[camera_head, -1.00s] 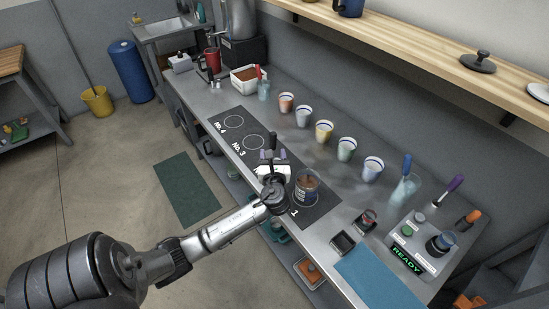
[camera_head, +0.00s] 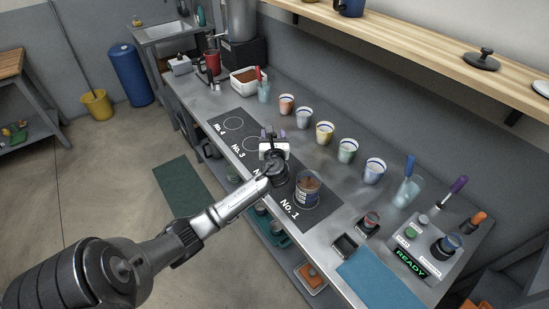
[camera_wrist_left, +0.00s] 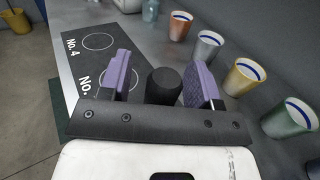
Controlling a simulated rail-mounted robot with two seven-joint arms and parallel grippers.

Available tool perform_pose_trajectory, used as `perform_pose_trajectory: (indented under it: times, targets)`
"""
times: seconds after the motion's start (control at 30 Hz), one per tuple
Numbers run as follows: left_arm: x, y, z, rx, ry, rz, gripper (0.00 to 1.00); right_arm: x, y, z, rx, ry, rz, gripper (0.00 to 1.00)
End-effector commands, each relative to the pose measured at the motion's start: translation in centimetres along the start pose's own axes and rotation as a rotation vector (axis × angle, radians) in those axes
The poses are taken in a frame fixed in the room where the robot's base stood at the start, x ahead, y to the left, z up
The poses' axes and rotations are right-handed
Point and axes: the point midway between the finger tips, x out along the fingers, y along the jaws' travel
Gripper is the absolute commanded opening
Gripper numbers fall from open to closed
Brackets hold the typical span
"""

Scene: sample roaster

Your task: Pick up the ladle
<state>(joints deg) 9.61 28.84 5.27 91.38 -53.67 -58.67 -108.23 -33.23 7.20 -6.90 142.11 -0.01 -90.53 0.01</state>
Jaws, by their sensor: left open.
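My left gripper (camera_head: 273,136) is over the dark hob strip, with its two purple fingers apart. In the left wrist view the gripper (camera_wrist_left: 163,70) is open, and a black rounded cylinder (camera_wrist_left: 163,86) shows between the fingers; I cannot tell whether it is a handle or part of the gripper. I cannot make out the ladle for certain. A red-handled tool (camera_head: 259,74) stands in a glass at the back, and a blue-handled tool (camera_head: 409,164) stands in a glass (camera_head: 402,191) at the right. My right gripper is not in view.
A can with brown contents (camera_head: 308,188) stands on spot No. 1, close to my left arm. Several striped cups (camera_head: 325,132) line the counter behind the hob. A control box (camera_head: 425,252) reading READY and a blue mat (camera_head: 378,277) are at the right.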

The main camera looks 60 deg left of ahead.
Motion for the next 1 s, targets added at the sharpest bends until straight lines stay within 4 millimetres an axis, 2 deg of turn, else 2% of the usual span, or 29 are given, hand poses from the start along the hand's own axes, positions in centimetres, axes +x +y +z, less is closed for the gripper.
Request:
perform_pose_trajectory:
  times: [0.23, 0.8, 1.0]
  targets:
    - [0.08, 0.0, -0.01, 0.0, 0.001, 0.0, 0.56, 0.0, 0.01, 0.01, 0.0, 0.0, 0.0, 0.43]
    - [0.04, 0.0, -0.04, 0.0, 0.001, 0.0, 0.02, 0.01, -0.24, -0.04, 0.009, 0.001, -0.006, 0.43]
    - [0.05, 0.0, 0.0, 0.0, 0.001, 0.0, 0.0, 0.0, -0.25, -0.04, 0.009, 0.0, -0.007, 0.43]
